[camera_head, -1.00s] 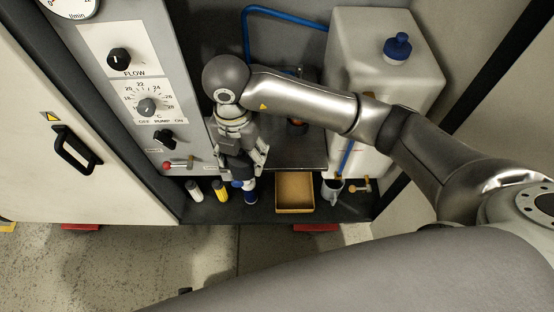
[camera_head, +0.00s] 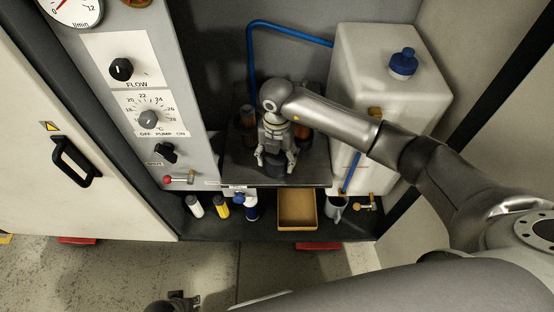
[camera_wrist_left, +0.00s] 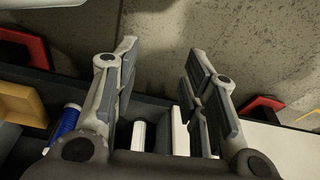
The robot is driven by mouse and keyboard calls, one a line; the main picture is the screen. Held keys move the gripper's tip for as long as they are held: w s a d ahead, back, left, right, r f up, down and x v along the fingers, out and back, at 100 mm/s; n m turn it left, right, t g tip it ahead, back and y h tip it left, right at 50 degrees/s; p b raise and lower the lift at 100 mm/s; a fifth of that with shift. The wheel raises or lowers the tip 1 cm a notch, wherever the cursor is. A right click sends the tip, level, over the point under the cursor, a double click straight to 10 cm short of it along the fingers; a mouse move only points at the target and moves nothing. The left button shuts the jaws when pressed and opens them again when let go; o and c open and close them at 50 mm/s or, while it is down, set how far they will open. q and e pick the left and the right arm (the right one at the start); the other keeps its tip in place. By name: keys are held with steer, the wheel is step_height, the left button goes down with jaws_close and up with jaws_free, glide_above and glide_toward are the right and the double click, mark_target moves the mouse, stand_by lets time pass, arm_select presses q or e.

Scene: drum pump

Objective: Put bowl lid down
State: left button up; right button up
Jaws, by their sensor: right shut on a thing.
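My right gripper (camera_head: 275,162) is above the dark shelf inside the cabinet, pointing down, with its fingers on both sides of a dark round thing. It is shut on this thing, which I take to be the bowl lid (camera_head: 274,166); the gripper hides much of it. I cannot tell whether the lid touches the shelf. No bowl shows clearly. My left gripper (camera_wrist_left: 160,60) is open and empty in the left wrist view, with its fingers apart above the floor and ledge.
Orange-brown cylinders (camera_head: 248,118) stand behind the right gripper. A white tank (camera_head: 375,100) with a blue cap stands to the right. An open tan box (camera_head: 297,210), a grey jug (camera_head: 336,209) and several small bottles (camera_head: 222,207) line the lower ledge. The control panel (camera_head: 145,90) is at left.

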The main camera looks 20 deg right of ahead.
arm_select(q)
steer(key=shift+w+r, duration=0.15)
steer(key=shift+r, duration=0.15)
arm_select(e)
steer(key=shift+f, duration=0.6)
steer(key=shift+f, duration=0.15)
steer(key=o, duration=1)
arm_select(q)
steer(key=shift+w+r, duration=0.1)
steer(key=shift+r, duration=0.1)
arm_select(e)
steer(key=shift+r, duration=0.2)
step_height(320, 180, up, 12)
steer(key=shift+p, duration=0.75)
arm_select(q)
steer(key=s+f, duration=0.2)
steer(key=f, duration=0.1)
steer(key=s+f, duration=0.1)
steer(key=f, duration=0.1)
steer(key=shift+a, duration=0.2)
